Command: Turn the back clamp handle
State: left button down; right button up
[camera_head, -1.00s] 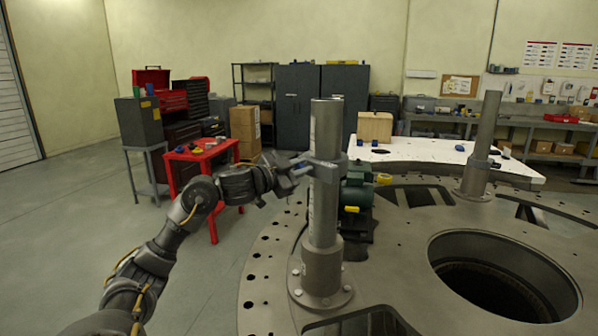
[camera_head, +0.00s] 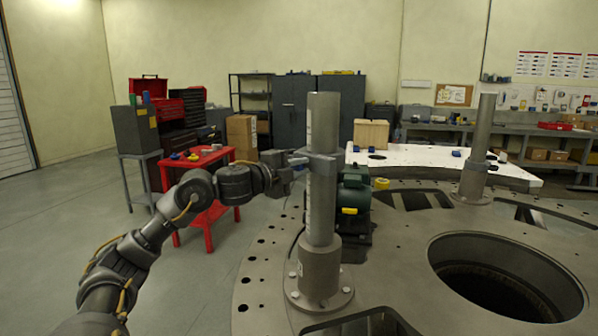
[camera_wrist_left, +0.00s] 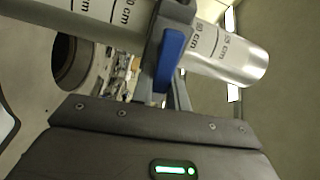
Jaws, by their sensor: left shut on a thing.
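A tall grey metal post (camera_head: 321,208) stands upright on the turret plate (camera_head: 262,290), with a dark clamp (camera_head: 321,166) around it at mid height. In the left wrist view, the post (camera_wrist_left: 219,45) carries centimetre marks, and a blue clamp handle (camera_wrist_left: 170,58) shows at the dark clamp (camera_wrist_left: 176,12). My left gripper (camera_head: 293,165) is at the left side of this clamp, shut on the blue handle. The fingertips are partly hidden behind the handle in the wrist view. A second post (camera_head: 478,145) with a clamp stands farther right. My right gripper is not in view.
A green motor (camera_head: 354,199) sits on the plate just right of the near post. A large round hole (camera_head: 500,275) opens at the right. A red table (camera_head: 206,165) stands beyond my left arm. A white table (camera_head: 430,154) is behind the plate. The floor at left is clear.

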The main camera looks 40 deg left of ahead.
pick_arm(q)
jog(key=shift+m, duration=0.6)
jog(key=c, duration=1.4)
grip_release()
jog(key=shift+f, duration=0.1)
jog(key=shift+o, duration=0.2)
jog(key=s+a+b, duration=0.1)
jog(key=s+b, duration=0.9)
jog(key=s, duration=0.1)
